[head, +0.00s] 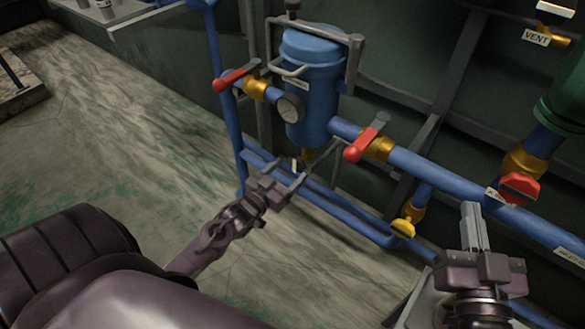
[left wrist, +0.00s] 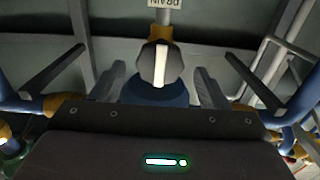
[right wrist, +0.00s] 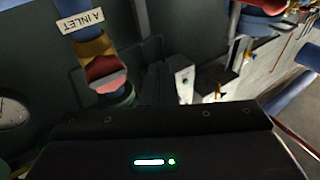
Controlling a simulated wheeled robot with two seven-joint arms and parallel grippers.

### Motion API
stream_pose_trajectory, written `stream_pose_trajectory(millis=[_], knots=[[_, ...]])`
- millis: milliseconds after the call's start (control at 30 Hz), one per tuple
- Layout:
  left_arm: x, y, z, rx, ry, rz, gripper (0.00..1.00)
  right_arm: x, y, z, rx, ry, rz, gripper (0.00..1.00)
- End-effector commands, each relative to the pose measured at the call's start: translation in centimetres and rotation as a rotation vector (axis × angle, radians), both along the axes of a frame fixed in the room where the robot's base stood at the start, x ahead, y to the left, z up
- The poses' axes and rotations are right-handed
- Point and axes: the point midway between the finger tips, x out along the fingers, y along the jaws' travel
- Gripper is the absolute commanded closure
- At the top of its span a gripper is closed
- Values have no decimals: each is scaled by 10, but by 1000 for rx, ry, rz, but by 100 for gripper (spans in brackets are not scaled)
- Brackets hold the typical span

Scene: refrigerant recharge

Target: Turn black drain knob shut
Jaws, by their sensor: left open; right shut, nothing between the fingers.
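The black drain knob (left wrist: 148,66), with a white stripe across its face, is in the upper middle of the left wrist view. The stripe stands about upright in that picture. An upside-down label reading DRAIN (left wrist: 165,4) is just above it. My left gripper (head: 291,178) is open below the blue canister (head: 312,95) in the head view. Its fingers stand on either side of the knob with visible gaps, not closed on it. My right gripper (head: 474,227) is shut and empty at the lower right, well away from the knob.
Blue pipes with red-handled valves (head: 367,137) run beside the canister. A yellow valve handle (head: 403,228) is low between the grippers. A red knob (head: 519,187) and a green vessel (head: 565,100) are at the right. The floor at the left is clear.

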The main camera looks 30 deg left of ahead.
Motion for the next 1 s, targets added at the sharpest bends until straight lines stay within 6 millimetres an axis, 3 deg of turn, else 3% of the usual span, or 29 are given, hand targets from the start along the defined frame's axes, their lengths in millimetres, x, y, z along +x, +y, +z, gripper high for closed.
stream_pose_trajectory(millis=[800,1000], knots=[[19,-1,-1,0,1,0,31,-24,-15,94,175,-432,-11,100],[18,-1,0,0,1,0,56,-23,-15,94,174,-429,-11,100]])
